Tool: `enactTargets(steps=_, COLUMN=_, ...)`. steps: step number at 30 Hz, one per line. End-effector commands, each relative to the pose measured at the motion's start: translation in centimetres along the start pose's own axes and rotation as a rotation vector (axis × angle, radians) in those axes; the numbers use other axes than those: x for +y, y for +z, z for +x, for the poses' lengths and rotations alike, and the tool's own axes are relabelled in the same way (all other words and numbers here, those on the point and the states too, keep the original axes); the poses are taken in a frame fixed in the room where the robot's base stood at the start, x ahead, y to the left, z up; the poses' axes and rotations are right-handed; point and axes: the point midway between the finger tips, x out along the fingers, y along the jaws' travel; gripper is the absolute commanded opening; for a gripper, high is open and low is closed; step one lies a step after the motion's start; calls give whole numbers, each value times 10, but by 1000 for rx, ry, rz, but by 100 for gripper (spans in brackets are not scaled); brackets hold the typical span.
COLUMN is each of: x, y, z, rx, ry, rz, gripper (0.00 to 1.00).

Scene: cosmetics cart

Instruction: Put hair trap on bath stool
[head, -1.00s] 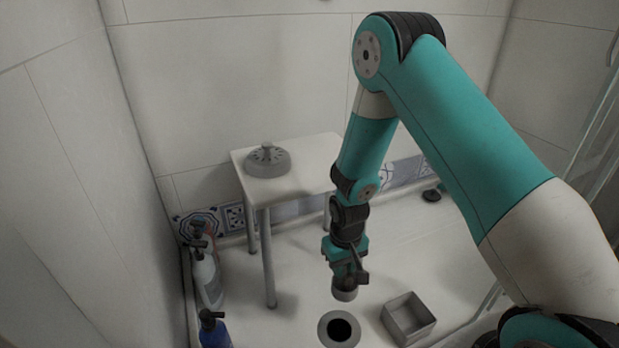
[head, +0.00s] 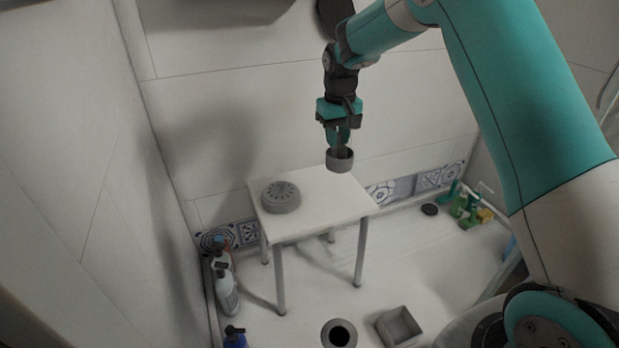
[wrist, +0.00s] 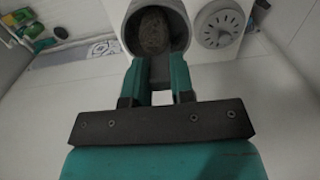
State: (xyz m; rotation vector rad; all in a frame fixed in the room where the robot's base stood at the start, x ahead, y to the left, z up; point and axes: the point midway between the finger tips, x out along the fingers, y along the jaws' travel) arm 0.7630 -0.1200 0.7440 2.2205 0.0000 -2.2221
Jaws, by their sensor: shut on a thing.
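The hair trap (head: 340,161) is a small grey cup held below my gripper (head: 339,143). My gripper is shut on it and holds it over the right back part of the bath stool (head: 328,198), apparently above its top. The stool has a white top and metal legs. In the wrist view, the hair trap (wrist: 157,32) shows its open mouth with a dark brownish clump inside, between my gripper's fingers (wrist: 158,78). A round grey drain cover (head: 281,197) with slots lies on the left of the stool top; it also shows in the wrist view (wrist: 219,26).
An open floor drain (head: 339,334) and a square grey box (head: 398,326) are in front of the stool. Bottles (head: 226,287) stand at the left wall, and green bottles (head: 466,207) at the right. The stool top's middle and right are clear.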

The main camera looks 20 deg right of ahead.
Motion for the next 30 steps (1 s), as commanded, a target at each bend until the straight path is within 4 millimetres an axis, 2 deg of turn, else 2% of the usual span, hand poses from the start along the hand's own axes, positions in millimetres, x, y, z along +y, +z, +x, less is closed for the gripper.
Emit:
enactTargets(steps=1, x=2, y=-7, z=-20, rx=2, ry=0, rz=0, gripper=0)
enactTargets(steps=3, x=3, y=-12, z=-32, rx=1, ry=0, rz=0, gripper=0)
enactTargets(steps=7, x=4, y=-17, z=-34, rx=-3, ry=0, rz=0, gripper=0)
enactTargets(steps=11, x=4, y=-17, z=-7, rx=-6, ry=0, rz=0, gripper=0)
enactTargets(steps=21, x=4, y=-17, z=88, rx=-4, ry=0, rz=0, gripper=0)
enactTargets(steps=24, x=4, y=-17, z=106, rx=-2, ry=0, rz=0, gripper=0)
enactTargets(steps=30, x=4, y=-17, z=120, rx=-1, ry=0, rz=0, gripper=0)
